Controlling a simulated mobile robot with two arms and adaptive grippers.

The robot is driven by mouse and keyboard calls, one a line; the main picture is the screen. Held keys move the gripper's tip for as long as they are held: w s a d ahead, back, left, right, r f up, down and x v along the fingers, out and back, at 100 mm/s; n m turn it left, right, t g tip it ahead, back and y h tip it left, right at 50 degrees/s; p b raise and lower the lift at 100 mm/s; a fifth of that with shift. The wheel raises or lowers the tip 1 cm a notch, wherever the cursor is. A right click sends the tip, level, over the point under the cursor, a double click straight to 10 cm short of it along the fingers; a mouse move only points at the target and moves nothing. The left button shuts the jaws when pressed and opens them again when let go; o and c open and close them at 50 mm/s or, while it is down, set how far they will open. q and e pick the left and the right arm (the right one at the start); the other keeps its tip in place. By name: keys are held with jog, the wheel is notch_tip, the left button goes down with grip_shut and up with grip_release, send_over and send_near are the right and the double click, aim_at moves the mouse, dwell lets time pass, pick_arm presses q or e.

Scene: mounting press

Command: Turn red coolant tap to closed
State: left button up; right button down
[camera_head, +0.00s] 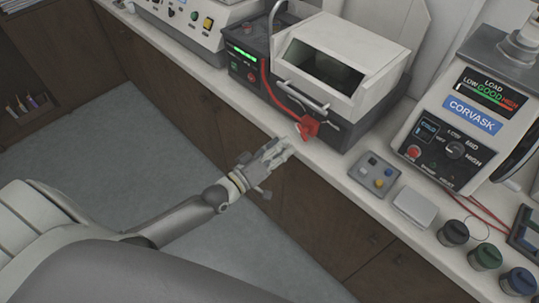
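The red coolant tap (307,127) sits at the front of the counter, at the low front corner of the white-hooded machine. A red hose (265,82) runs down to it from the dark control unit. My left gripper (284,148) is at the counter's front edge, just below and left of the tap in the picture. Its fingertips point toward the tap and look apart from it. The finger gap is too small to judge. My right gripper is out of view.
The white-hooded machine (366,49) has a front handle bar (303,96) close to the tap. The Corvask press (472,113), a button box (374,174) and several dark-lidded jars stand to the right. Wooden cabinet fronts (330,205) drop below the counter; the floor (110,140) is clear.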

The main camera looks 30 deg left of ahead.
pick_arm(q)
jog(key=shift+v, duration=2.2)
jog(key=s+a+f+m+g+y, duration=0.1)
jog(key=s+a+f+g+y, duration=0.2)
jog(key=f, duration=0.7)
jog(key=s+a+f+m+g, duration=0.15)
jog(key=s+f, duration=0.35)
jog(key=f, duration=0.5)
jog(key=s+a+f+m+g+y, duration=0.1)
jog(key=s+f+g+y, duration=0.2)
jog(key=f, duration=0.7)
jog(key=s+d+f+m+g, duration=0.1)
jog(key=s+f+g, duration=0.3)
jog(key=s+f, duration=0.4)
jog(key=s+d+f+m+g, duration=0.2)
jog(key=s+f, duration=0.6)
jog(key=s, duration=1.3)
jog(key=shift+d+m+g, duration=0.2)
jog(key=shift+m+g, duration=0.25)
jog(key=shift+g, duration=0.8)
